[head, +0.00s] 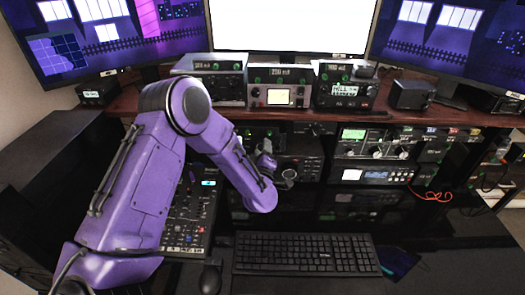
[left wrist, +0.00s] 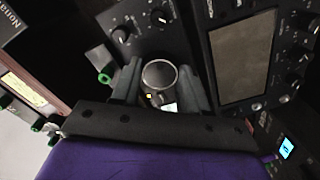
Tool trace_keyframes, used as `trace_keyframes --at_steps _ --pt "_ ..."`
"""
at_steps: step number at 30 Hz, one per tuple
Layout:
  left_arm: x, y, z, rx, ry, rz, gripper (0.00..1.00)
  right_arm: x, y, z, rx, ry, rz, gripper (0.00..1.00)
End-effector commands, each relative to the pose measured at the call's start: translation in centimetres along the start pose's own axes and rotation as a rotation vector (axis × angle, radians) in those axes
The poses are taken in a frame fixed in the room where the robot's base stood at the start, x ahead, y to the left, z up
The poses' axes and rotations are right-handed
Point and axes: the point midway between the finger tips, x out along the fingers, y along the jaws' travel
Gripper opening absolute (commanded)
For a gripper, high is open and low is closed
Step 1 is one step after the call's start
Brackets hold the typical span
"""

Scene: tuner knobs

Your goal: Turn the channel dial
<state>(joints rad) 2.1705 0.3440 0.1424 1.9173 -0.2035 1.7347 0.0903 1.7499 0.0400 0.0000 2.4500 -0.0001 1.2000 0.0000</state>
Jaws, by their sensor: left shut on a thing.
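The channel dial (left wrist: 158,74) is a round dark knob with a pale rim, seen in the left wrist view. My left gripper (left wrist: 158,88) has one finger on each side of it and is shut on it. In the head view, my purple left arm reaches in from the left, and my left gripper (head: 277,168) is at the front of a black radio unit (head: 302,150) under the shelf. The arm hides part of the equipment there. My right gripper is in neither view.
Small knobs (left wrist: 122,34) and a panel with a grey screen (left wrist: 240,58) sit close to the gripper. A keyboard (head: 305,252), a mouse (head: 211,276) and a mixer panel (head: 188,215) lie below. Several radios stand on the wooden shelf (head: 200,110).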

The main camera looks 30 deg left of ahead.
Motion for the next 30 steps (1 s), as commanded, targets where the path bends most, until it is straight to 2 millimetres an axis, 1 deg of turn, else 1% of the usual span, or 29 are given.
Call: trace_keyframes --at_steps 3,9,23,24,25,30 --pt "-0.06 -0.04 0.10 0.050 -0.004 0.000 0.14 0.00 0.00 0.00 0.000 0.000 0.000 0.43" --pt "-0.07 -0.09 0.09 0.095 -0.003 -0.001 0.14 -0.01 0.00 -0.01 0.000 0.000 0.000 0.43" --pt "-0.09 -0.15 0.11 0.108 -0.004 -0.002 0.14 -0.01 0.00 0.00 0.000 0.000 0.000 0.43" --pt "-0.09 -0.16 0.11 0.108 -0.004 -0.002 0.47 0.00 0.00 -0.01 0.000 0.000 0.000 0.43" --pt "-0.09 -0.15 0.11 0.108 -0.004 -0.002 0.55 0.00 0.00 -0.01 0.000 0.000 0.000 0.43" --pt "-0.06 -0.11 0.08 0.107 -0.003 -0.002 0.55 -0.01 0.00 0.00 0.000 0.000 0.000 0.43"
